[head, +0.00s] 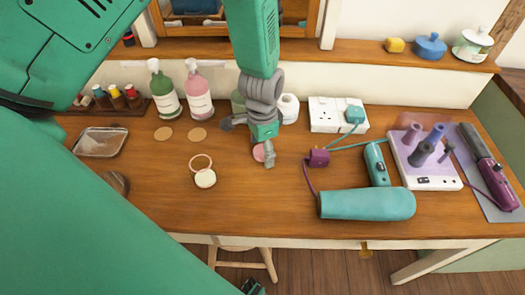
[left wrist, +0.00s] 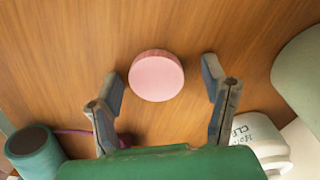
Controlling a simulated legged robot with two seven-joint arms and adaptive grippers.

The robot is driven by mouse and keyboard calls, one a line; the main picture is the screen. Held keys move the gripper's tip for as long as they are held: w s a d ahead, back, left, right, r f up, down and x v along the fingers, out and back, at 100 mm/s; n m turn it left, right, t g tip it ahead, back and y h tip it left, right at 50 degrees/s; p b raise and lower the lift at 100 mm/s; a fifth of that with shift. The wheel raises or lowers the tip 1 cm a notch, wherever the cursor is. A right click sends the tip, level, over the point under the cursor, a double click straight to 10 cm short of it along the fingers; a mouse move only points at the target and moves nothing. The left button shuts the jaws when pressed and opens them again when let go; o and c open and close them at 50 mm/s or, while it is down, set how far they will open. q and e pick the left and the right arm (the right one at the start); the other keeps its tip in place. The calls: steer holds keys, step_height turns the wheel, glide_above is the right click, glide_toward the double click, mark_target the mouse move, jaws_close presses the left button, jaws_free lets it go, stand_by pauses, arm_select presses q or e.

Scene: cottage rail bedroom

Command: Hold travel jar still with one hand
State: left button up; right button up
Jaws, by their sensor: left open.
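The travel jar looks like a small pink round pot with a flat lid. It stands on the wooden dressing table, and in the head view the pink jar (head: 259,153) is partly hidden by my left gripper (head: 249,143). In the left wrist view the jar (left wrist: 156,78) sits between and slightly beyond the fingertips of the left gripper (left wrist: 163,82). Both fingers are spread, with bare wood showing between each finger and the jar. Nothing is held. My right gripper cannot be made out in either view.
A white lettered jar (left wrist: 258,138) stands close to one finger. Green (head: 163,90) and pink (head: 198,92) pump bottles stand behind left. A purple plug (head: 318,158), teal hair dryer (head: 365,204) and white stand (head: 432,177) lie right. An open compact (head: 204,178) lies front left; the table's front middle is clear.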

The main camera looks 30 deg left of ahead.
arm_select(q)
steer(key=shift+d+r, duration=0.1)
steer(key=shift+d, duration=0.15)
steer(key=shift+d, duration=0.1)
steer(key=c, duration=0.8)
steer(key=shift+c, duration=0.2)
steer(key=shift+a, duration=0.2)
steer(key=shift+r, duration=0.3)
step_height(320, 180, up, 9)
steer(key=p, duration=0.1)
steer(key=shift+r, duration=0.2)
